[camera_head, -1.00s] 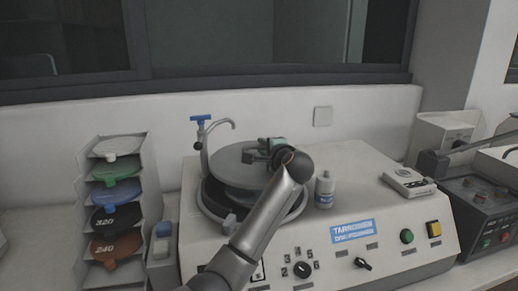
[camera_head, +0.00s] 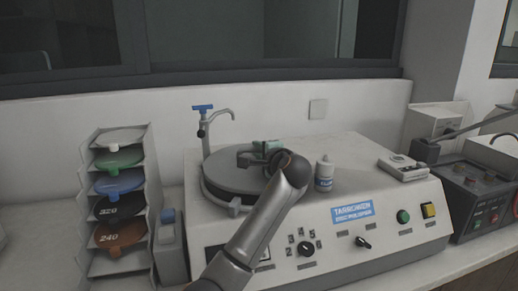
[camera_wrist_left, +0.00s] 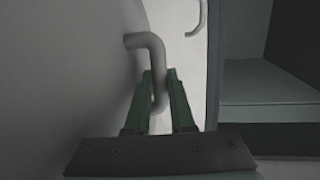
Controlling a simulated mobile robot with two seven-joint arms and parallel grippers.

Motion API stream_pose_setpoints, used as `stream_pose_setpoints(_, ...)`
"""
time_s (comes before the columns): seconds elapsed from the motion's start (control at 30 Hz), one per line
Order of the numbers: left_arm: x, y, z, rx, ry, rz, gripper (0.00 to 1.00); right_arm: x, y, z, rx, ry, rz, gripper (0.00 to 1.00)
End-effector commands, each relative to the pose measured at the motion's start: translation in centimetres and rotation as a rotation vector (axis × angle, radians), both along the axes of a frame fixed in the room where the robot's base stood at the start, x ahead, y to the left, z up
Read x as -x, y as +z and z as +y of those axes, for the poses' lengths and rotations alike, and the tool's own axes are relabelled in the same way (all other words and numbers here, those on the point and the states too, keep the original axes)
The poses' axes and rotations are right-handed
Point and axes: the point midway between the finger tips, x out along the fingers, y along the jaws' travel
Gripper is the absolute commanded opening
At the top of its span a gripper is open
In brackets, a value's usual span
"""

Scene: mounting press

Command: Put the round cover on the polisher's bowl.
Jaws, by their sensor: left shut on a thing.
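The round cover (camera_head: 228,176) is a flat grey disc. It lies level over the polisher's bowl (camera_head: 217,199), close to its rim, and hides the inside. I cannot tell whether it rests fully on the rim. My left gripper (camera_head: 258,153) is above the cover's right part. In the left wrist view my left gripper (camera_wrist_left: 160,88) has its green fingers shut on the cover's bent grey handle (camera_wrist_left: 145,40). My right gripper is not in view.
A tap (camera_head: 205,130) with a blue handle stands behind the bowl. A small white bottle (camera_head: 324,173) stands right of it on the polisher (camera_head: 350,165). A rack of coloured discs (camera_head: 120,185) is at the left. A control box (camera_head: 485,185) is at the right.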

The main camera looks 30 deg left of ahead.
Motion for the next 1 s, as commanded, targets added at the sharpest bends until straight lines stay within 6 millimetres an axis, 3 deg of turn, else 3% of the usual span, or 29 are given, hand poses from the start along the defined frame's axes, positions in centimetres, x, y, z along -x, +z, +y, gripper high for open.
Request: stream_pose_setpoints(1.0, 0.17, 0.08, -0.07, -0.001, -0.001, -0.003, 0.0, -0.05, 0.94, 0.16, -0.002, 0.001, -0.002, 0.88)
